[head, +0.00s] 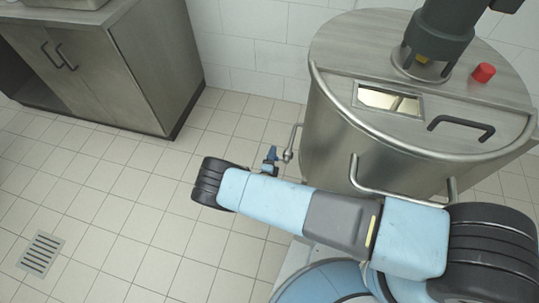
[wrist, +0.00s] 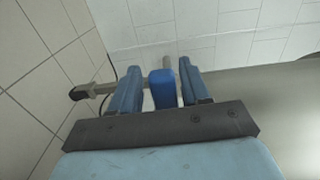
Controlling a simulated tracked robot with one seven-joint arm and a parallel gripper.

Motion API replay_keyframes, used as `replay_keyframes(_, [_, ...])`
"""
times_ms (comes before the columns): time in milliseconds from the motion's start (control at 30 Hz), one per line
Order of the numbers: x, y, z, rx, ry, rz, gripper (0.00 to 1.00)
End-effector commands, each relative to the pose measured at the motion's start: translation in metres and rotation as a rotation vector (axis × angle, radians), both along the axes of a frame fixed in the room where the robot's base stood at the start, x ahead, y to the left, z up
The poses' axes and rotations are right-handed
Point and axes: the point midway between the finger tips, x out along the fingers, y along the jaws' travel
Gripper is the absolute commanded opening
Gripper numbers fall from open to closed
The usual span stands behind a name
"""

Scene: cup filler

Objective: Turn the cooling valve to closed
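The blue handle of the cooling valve (wrist: 162,90) is in the middle of the wrist view, with a short grey stem behind it. My gripper (wrist: 160,74) has one blue finger on each side of the handle. Narrow gaps show between the fingers and the handle, so the gripper looks open around it. In the head view, small blue parts show beside a bent metal pipe (head: 290,150) on the tank's left side. My arm hides most of that area, and I cannot tell handle from fingers there.
A large steel tank (head: 330,125) with a lid handle (head: 461,127), a side rail (head: 400,195) and a red button (head: 483,72) stands at the right. A steel cabinet (head: 110,75) is at upper left. A floor drain (head: 41,253) lies at lower left. The tiled floor between is clear.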

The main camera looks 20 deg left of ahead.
Motion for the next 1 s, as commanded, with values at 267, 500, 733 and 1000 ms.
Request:
replay_keyframes(267, [0.0,0.0,0.001,0.002,-0.003,-0.001,0.49])
replay_keyframes(500, [-0.023,-0.003,0.001,0.002,-0.002,0.0,0.49])
replay_keyframes(733, [-0.068,-0.01,0.001,0.001,-0.001,0.001,0.49])
replay_keyframes(1000, [-0.115,-0.019,0.0,0.001,-0.001,0.0,0.49])
